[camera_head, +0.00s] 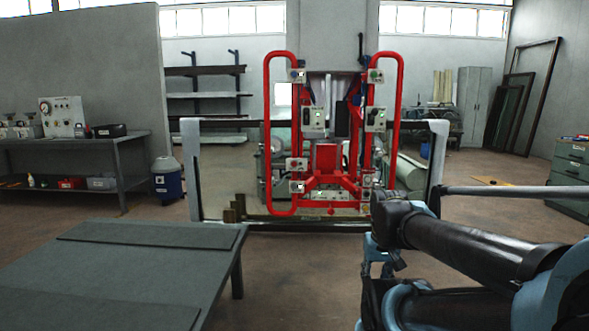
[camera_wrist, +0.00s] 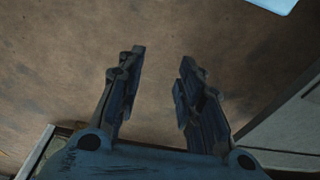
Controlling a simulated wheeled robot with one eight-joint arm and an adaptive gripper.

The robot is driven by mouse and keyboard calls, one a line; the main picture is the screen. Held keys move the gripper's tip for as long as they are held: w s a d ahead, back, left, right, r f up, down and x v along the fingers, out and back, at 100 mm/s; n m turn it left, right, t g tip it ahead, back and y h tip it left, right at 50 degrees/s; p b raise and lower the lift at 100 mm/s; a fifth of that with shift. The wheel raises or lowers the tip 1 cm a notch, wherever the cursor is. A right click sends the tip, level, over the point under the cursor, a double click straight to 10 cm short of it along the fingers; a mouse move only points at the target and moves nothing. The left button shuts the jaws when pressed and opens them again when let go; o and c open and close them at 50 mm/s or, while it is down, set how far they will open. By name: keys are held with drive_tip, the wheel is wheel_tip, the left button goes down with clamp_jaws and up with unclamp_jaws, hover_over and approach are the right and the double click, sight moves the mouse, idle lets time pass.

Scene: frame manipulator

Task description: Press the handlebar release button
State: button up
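The red frame manipulator (camera_head: 327,160) stands upright in the middle of the head view. It has a tall red handlebar on the left (camera_head: 267,130) and another on the right (camera_head: 398,115). Small boxes with buttons sit near the bars, among them one at the upper left (camera_head: 298,76) and a green-topped one at the upper right (camera_head: 375,76). Which button is the handlebar release is too small to tell. My gripper (camera_wrist: 163,64) is open and empty in the wrist view, over brown floor. In the head view it hangs low, right of and below the manipulator, apart from it.
A grey table (camera_head: 150,232) fills the front left. A workbench (camera_head: 90,146) with equipment stands at the left wall, with a blue container (camera_head: 167,185) beside it. A green drawer cabinet (camera_head: 569,175) is at the right. Some floor is open between.

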clamp_jaws()
idle(1.0)
